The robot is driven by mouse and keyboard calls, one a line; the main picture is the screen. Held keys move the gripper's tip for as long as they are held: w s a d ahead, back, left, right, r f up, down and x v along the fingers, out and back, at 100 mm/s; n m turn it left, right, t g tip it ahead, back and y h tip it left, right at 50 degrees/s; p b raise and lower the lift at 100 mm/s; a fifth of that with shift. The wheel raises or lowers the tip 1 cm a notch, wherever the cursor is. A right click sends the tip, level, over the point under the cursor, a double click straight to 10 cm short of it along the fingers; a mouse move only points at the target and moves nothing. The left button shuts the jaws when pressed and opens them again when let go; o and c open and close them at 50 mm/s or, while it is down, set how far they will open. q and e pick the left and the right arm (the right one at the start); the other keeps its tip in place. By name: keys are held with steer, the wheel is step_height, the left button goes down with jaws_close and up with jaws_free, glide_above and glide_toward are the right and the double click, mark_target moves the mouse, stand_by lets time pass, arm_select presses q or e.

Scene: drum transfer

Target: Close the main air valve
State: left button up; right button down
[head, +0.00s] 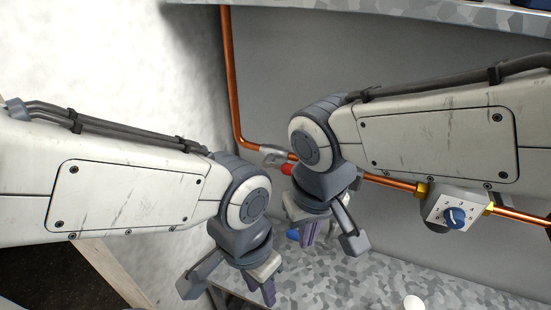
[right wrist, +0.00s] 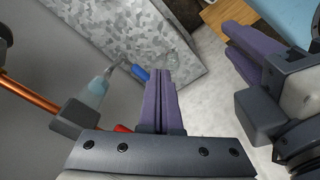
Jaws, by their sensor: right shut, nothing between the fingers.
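The copper pipe (head: 236,115) runs down the back wall, bends and goes right. A grey valve body (head: 273,156) sits on it just after the bend, with a red handle part (head: 287,169) beside it. My right arm hides part of the handle and pipe. My right gripper (head: 310,238) is shut and empty, pointing down in front of and below the red part. The red part (right wrist: 122,128) also shows at the base of the shut fingers in the right wrist view. My left gripper (head: 268,292) hangs lower left, apart from the valve; its finger gap is unclear.
A regulator (head: 440,207) with a blue knob (head: 455,217) sits further right on the pipe. A mottled grey surface (head: 350,285) lies below, with a small blue object (head: 292,234) near my right fingers and a white round item (head: 413,302). A shelf crosses above.

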steer(key=w+a+r+m+t+h+b, duration=0.1)
steer(key=w+a+r+m+t, duration=0.1)
steer(key=w+r+m, duration=0.35)
steer(key=w+a+r+m+t+h+b, duration=0.1)
steer(key=w+a+r+m+t, duration=0.15)
steer(key=w+r, duration=0.6)
steer(key=p, duration=0.3)
glide_above(287, 169)
steer(key=d, duration=0.2)
steer(key=f, duration=1)
steer(key=shift+w+d+f, duration=0.1)
steer(key=shift+w, duration=0.15)
steer(key=shift+s+f, duration=0.15)
steer(key=shift+f, duration=0.45)
steer(key=shift+s+f, duration=0.15)
steer(key=shift+f, duration=0.45)
steer(key=shift+s+a+f, duration=0.1)
steer(key=shift+a+f, duration=0.1)
steer(key=shift+f, duration=0.4)
